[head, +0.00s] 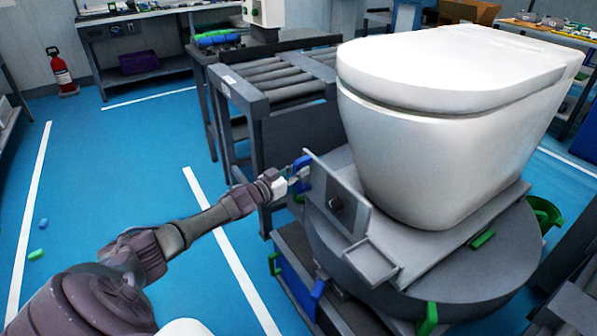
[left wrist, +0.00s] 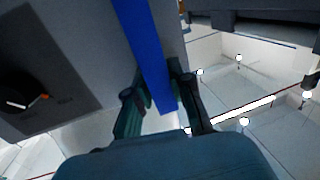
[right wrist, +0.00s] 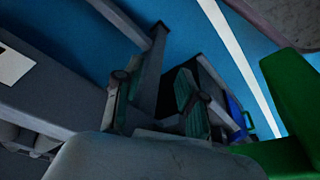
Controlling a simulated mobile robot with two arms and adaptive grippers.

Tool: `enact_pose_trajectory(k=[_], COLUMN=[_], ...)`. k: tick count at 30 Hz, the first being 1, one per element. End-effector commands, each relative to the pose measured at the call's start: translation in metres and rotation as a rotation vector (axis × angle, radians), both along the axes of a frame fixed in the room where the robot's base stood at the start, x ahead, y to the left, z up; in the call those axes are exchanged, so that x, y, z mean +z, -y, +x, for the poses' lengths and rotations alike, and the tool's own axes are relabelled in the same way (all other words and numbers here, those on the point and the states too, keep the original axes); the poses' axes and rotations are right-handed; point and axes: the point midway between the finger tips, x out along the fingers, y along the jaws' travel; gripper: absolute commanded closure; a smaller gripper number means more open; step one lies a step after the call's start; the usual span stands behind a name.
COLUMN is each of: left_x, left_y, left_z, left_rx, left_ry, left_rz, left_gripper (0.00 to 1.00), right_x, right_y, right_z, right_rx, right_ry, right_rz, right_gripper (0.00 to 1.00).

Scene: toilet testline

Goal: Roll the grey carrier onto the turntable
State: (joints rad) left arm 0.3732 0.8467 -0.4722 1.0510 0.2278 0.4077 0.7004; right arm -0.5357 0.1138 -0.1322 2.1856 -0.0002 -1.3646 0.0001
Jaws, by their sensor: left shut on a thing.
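The grey carrier (head: 440,236) is a flat plate under a large white toilet (head: 450,130), with an upright front panel (head: 338,196) bearing a dark knob. It sits over the round grey turntable (head: 470,282), whose rim shows in front and at right. My left gripper (head: 293,183) is shut on a blue handle (head: 303,164) at the panel's left edge. In the left wrist view the blue handle (left wrist: 148,52) runs between the fingers (left wrist: 160,92). My right gripper (right wrist: 153,85) shows only in the right wrist view, with its fingers apart and a grey post beyond them.
A grey roller conveyor (head: 285,80) stands behind the panel, left of the toilet. Blue floor with white lines is open at left, with small blue and green pieces (head: 37,254) lying there. A fire extinguisher (head: 61,72) stands by the wall.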

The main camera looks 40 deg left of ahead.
Motion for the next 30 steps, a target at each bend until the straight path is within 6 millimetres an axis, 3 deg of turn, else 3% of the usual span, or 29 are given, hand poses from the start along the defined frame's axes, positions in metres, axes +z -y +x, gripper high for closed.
enact_pose_trajectory(k=[1, 2, 6, 18, 23, 30], left_x=[-0.008, -0.008, -0.006, -0.003, -0.004, -0.005], left_y=[-0.003, -0.003, -0.003, -0.002, -0.006, -0.013], left_z=[-0.003, -0.003, -0.002, -0.007, -0.029, -0.075], left_rx=[0.006, 0.006, 0.006, 0.003, 0.002, 0.004], left_ry=[-0.017, -0.017, -0.012, -0.007, -0.009, -0.011], left_rz=[0.007, 0.007, 0.005, 0.003, 0.005, 0.005], left_gripper=[1.0, 0.74, 0.53, 0.53, 0.53, 0.53], right_x=[0.0, 0.0, 0.0, -0.001, -0.001, -0.001], right_y=[0.0, 0.0, 0.0, -0.001, 0.0, 0.0], right_z=[0.0, 0.0, 0.0, 0.0, 0.0, 0.0], right_rx=[0.0, 0.0, 0.0, 0.001, 0.001, 0.0], right_ry=[0.0, 0.0, 0.0, -0.001, -0.001, 0.0], right_rz=[0.0, 0.0, 0.0, 0.001, 0.001, 0.001], right_gripper=[0.6, 0.6, 0.6, 0.6, 0.6, 0.6])
